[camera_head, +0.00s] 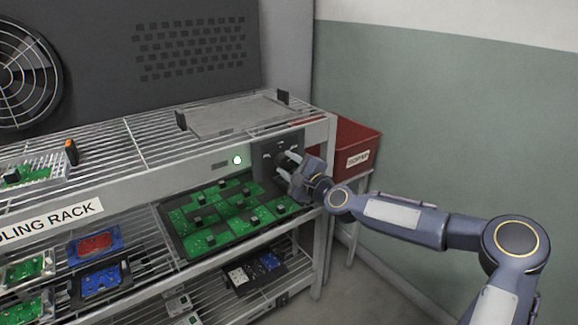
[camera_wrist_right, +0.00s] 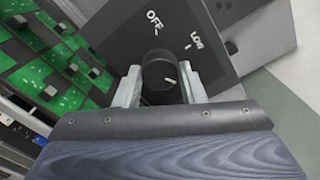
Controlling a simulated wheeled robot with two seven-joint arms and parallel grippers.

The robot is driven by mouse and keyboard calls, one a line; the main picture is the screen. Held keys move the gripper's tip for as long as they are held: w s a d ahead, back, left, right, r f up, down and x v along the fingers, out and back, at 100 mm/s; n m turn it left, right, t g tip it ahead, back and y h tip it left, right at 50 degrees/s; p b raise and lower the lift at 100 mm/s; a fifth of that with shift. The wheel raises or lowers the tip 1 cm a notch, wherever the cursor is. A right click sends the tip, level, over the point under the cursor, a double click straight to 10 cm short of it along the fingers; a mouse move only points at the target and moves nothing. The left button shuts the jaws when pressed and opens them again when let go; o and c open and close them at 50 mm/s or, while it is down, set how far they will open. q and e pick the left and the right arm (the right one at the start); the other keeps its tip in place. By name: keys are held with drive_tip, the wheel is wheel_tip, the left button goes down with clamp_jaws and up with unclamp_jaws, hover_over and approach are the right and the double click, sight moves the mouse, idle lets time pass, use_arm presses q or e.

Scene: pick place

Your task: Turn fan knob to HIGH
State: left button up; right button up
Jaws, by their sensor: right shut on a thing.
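The fan knob (camera_wrist_right: 160,78) is a dark round knob on a dark panel (camera_head: 264,157) at the right end of the rack's front. The panel's labels OFF and LOW show in the right wrist view; no HIGH label is visible there. In the head view the right gripper (camera_head: 284,164) reaches the panel from the right and partly covers the knob. My left gripper is not in view.
A lit round light (camera_head: 237,160) sits left of the panel. Green circuit boards (camera_head: 222,218) lie on the shelf below. A flat tray (camera_head: 240,114) rests on the wire top. A red bin (camera_head: 356,143) stands to the right, near the arm. A large fan (camera_head: 22,72) is at left.

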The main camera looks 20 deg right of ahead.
drive_tip(key=o, duration=1)
drive_tip(key=v, duration=0.7)
drive_tip(key=shift+s+d, duration=0.15)
drive_tip(key=shift+s, duration=0.2)
